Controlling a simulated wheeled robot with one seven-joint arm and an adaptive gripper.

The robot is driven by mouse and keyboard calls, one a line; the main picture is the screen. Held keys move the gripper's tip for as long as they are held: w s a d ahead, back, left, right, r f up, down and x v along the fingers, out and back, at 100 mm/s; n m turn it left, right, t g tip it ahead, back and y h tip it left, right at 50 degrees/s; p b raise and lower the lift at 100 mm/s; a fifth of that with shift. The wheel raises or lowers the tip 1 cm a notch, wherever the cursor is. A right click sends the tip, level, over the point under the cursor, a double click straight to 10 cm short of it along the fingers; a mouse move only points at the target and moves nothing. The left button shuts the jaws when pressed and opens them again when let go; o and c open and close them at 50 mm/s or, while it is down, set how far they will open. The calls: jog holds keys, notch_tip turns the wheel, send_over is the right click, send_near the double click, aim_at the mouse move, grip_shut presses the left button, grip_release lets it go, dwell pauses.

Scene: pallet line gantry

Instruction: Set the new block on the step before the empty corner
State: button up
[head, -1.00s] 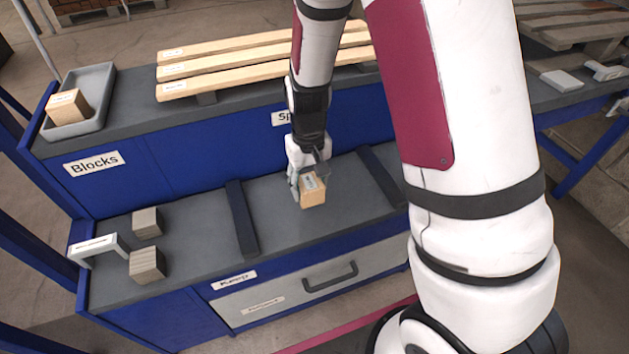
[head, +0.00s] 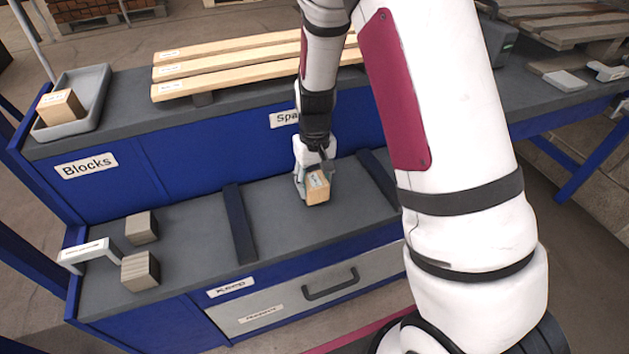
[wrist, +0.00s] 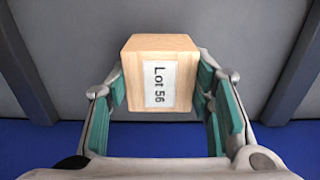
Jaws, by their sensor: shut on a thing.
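My gripper (head: 315,182) is shut on a light wooden block (head: 318,189) over the grey lower step (head: 190,250) of the blue bench. In the wrist view the block (wrist: 185,92) sits between the green finger pads, with a white label reading "Lot 56" facing the camera. The block is between two dark strips, the left strip (head: 240,225) and the right strip (head: 379,178). I cannot tell whether it touches the step. My arm hides part of the step at the right.
Two greyish wooden blocks, one behind (head: 141,228) and one in front (head: 140,271), stand at the step's left end beside a white bracket (head: 88,252). A grey tray (head: 95,95) on the upper shelf holds another block (head: 61,107). Pale planks (head: 230,65) lie beside it.

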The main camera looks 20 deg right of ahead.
aim_at(315, 180)
jog(key=shift+f, duration=0.45)
jog(key=shift+f+b, duration=0.15)
jog(key=shift+b, duration=0.2)
jog(key=o, duration=1.2)
notch_tip(315, 180, up, 14)
jog(key=p, duration=0.4)
jog(key=shift+f+p, duration=0.25)
jog(key=shift+p, duration=0.15)
